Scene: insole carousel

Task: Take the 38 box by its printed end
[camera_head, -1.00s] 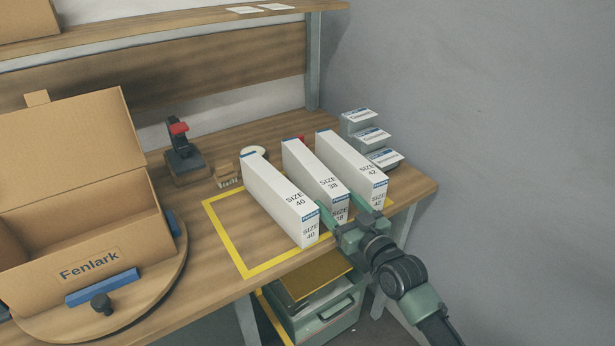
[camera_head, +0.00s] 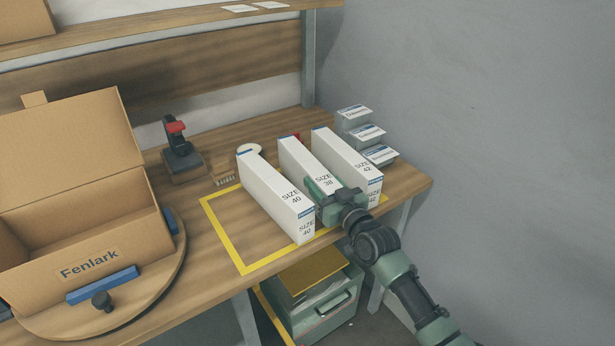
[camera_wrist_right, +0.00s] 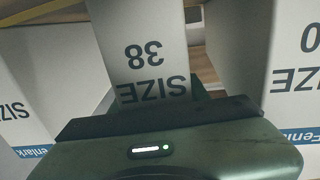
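The 38 box (camera_head: 305,160) is a narrow white carton standing between two others, with "SIZE 38" on its top. Its printed front end is hidden behind my right gripper (camera_head: 329,194). One green finger shows along the box's left side, in the gap to the 40 box; the other finger is hidden. In the right wrist view the 38 box (camera_wrist_right: 145,45) appears upside down, straight in front of the gripper's palm. A piece of one finger shows close beside it; whether it touches is unclear. My left gripper is out of view.
The 40 box (camera_head: 272,195) stands close on the left and the 42 box (camera_head: 345,150) close on the right. An open Fenlark carton (camera_head: 115,240) sits on a round turntable (camera_head: 160,285) at the left. Yellow tape (camera_head: 222,232) marks the bench.

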